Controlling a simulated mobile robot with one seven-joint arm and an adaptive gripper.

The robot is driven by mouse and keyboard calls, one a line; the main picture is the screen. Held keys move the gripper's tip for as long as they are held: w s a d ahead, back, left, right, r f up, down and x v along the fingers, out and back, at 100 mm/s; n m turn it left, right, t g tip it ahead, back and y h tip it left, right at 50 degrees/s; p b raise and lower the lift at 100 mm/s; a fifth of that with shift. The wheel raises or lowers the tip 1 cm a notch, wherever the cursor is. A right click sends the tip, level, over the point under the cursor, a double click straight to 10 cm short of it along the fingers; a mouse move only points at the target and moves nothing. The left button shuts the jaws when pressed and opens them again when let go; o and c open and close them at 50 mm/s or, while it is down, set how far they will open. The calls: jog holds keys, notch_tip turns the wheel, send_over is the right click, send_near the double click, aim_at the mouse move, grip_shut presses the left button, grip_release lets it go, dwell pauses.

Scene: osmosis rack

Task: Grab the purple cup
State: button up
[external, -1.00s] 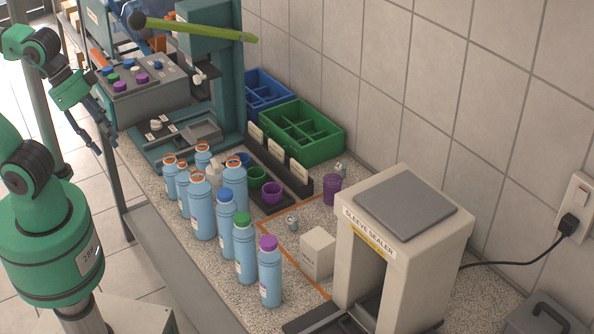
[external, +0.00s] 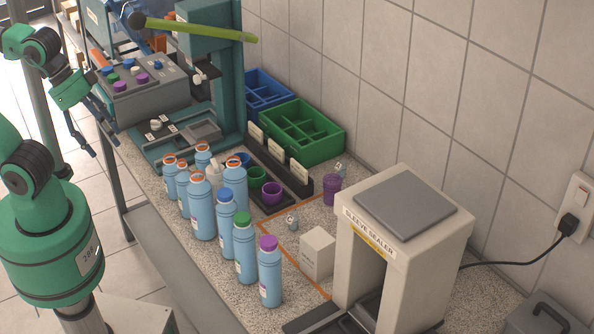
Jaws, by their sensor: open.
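A tall purple cup (external: 331,190) stands on the speckled counter, between the dark cup rack and the sleeve sealer.
Several blue bottles (external: 245,254) stand in rows left of the cups, between them and my arm. The sleeve sealer (external: 404,215) and a white box (external: 317,253) are at the near right. A green bin (external: 325,146) and a press (external: 230,70) stand behind.

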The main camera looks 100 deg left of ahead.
jog(key=w+a+r+g+p, duration=0.1)
jog(key=w+a+r, duration=0.2)
jog(key=w, duration=0.6)
jog(key=w+a+r+g+p, duration=0.1)
jog(key=w+a+r, duration=0.2)
jog(key=w, duration=0.6)
jog(key=m+g+p, duration=0.2)
jog(key=g+p, duration=0.2)
jog(key=p, duration=0.2)
send_over(332, 190)
jog(key=a, duration=0.3)
notch_tip(332, 190, down, 31)
jog(key=shift+s, duration=0.15)
jog(key=shift+f, duration=0.15)
notch_tip(332, 190, down, 8)
jog(key=shift+f, duration=0.15)
